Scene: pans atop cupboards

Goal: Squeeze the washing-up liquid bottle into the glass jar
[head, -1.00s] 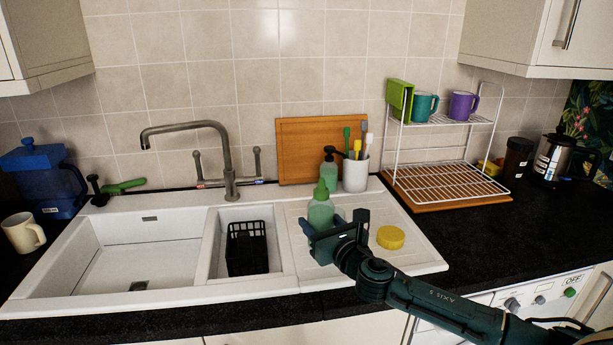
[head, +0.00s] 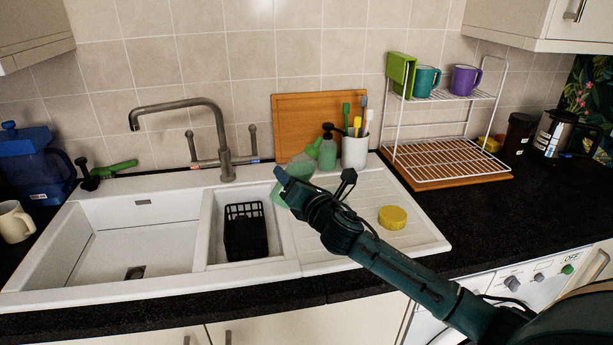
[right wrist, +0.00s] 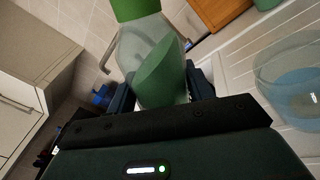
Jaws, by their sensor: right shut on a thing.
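The washing-up liquid bottle (head: 299,167) is clear, with green liquid inside and a green cap. My right gripper (head: 312,193) is shut around its body and holds it tilted, with the cap toward the back right, in the head view. The right wrist view shows the bottle (right wrist: 160,65) between the fingers (right wrist: 160,90), its liquid slanting. The glass jar (right wrist: 292,80) shows at the right edge of that view, clear with something bluish in it, apart from the bottle. I cannot make the jar out in the head view. My left gripper is not in view.
A yellow lid (head: 392,217) lies on the drainer. A pump bottle (head: 327,152) and a white pot of brushes (head: 355,151) stand behind the gripper. A black basket (head: 245,232) sits in the small sink. A wire rack (head: 450,160) stands at right.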

